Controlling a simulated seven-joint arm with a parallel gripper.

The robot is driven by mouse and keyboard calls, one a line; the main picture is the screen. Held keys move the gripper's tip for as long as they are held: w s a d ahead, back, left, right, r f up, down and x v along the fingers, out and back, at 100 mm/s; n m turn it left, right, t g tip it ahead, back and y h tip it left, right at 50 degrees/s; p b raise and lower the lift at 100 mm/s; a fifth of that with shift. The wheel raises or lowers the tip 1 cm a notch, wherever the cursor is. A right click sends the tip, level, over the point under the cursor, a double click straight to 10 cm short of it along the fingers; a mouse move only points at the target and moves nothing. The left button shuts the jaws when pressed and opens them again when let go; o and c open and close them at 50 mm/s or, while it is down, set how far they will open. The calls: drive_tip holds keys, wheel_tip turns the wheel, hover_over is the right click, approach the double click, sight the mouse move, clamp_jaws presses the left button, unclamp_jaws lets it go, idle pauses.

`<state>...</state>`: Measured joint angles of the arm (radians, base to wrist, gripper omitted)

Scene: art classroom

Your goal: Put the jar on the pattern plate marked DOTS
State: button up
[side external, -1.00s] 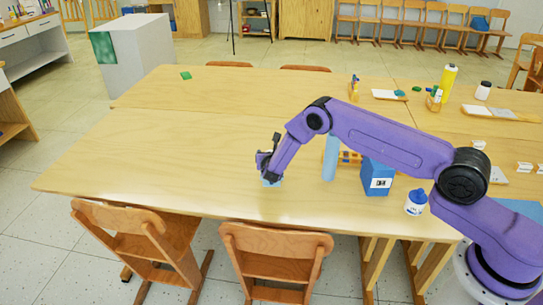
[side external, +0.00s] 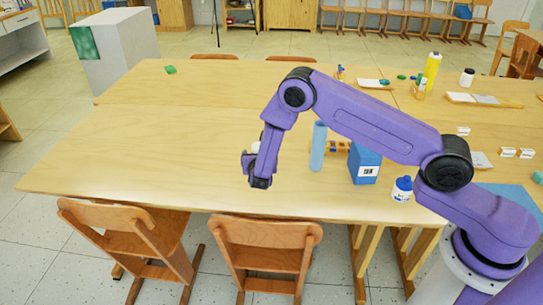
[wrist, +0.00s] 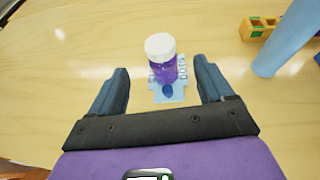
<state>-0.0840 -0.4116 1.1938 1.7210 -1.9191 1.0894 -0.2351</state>
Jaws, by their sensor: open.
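The jar (wrist: 164,64) has a white lid and a purple body. In the wrist view it stands upright on a light blue plate (wrist: 181,93) with dark lettering partly hidden by the jar; I cannot read it surely. My gripper (wrist: 161,66) is open, its two fingers left and right of the jar in the picture, with a gap on both sides. In the side view my gripper (side external: 259,183) hangs low over the near part of the table. The white lid (side external: 256,147) peeks out behind it; the jar's body and the plate are hidden there.
To the right stand a light blue cylinder (side external: 318,146), a blue box (side external: 365,164) and a small blue-and-white bottle (side external: 402,189). An orange block piece (side external: 338,147) lies behind the cylinder. The table's left side (side external: 150,150) is clear. Chairs stand at the near edge.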

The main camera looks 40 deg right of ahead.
drive_tip(key=s+d+r+m+g, duration=0.1)
drive_tip(key=s+r+m+g, duration=0.4)
drive_tip(key=s+r+m, duration=0.65)
drive_tip(key=s+r+m+g+y, duration=0.2)
drive_tip(key=s+r+g+y, duration=0.1)
drive_tip(key=s, duration=1.3)
drive_tip(key=s+d+r+m+g+y, duration=0.1)
drive_tip(key=s+r+y, duration=0.4)
drive_tip(key=s, duration=1.1)
drive_tip(key=shift+s+d+r+m+g, duration=0.25)
drive_tip(key=shift+s+r+m+g, duration=0.05)
drive_tip(key=shift+m+g, duration=0.6)
